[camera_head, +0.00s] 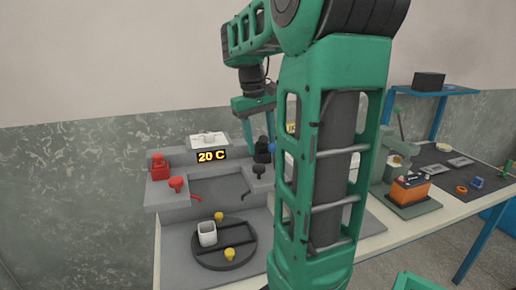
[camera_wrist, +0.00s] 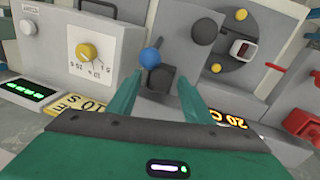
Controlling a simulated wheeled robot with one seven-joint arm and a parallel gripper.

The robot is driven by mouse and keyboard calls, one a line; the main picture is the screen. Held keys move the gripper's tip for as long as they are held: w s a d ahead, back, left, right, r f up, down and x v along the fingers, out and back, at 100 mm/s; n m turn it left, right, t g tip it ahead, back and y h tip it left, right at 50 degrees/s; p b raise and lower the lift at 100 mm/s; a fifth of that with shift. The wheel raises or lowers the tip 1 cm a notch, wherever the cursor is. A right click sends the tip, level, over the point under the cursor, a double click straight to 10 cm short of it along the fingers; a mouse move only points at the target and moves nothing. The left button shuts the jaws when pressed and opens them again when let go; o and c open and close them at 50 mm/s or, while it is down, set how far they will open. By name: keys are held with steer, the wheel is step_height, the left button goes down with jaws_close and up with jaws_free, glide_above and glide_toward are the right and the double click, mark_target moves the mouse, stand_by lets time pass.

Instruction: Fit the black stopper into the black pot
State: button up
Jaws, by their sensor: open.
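A dark, upright piece (camera_head: 262,154) stands at the right rear of the grey sink-like station; it looks like the black pot, and I cannot tell whether anything sits in it. It also shows in the wrist view (camera_wrist: 163,77), between and beyond my fingertips. A round black knob (camera_head: 258,171), perhaps the black stopper, is just in front of it on the right block; the wrist view shows this knob (camera_wrist: 205,31) up and right of my fingers. My gripper (camera_head: 259,137) is open and empty, pointing down above the dark piece. It also shows in the wrist view (camera_wrist: 160,77).
A blue ball (camera_wrist: 150,57) is close by my left fingertip. A red block (camera_head: 158,167) and red knob (camera_head: 176,184) are at the station's left. A panel with a yellow dial (camera_wrist: 87,52) stands beside the fingers.

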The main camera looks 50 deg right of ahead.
jaws_close()
steer(key=shift+d+r, duration=0.1)
steer(key=shift+r, duration=4.75)
steer(key=shift+s+r, duration=0.1)
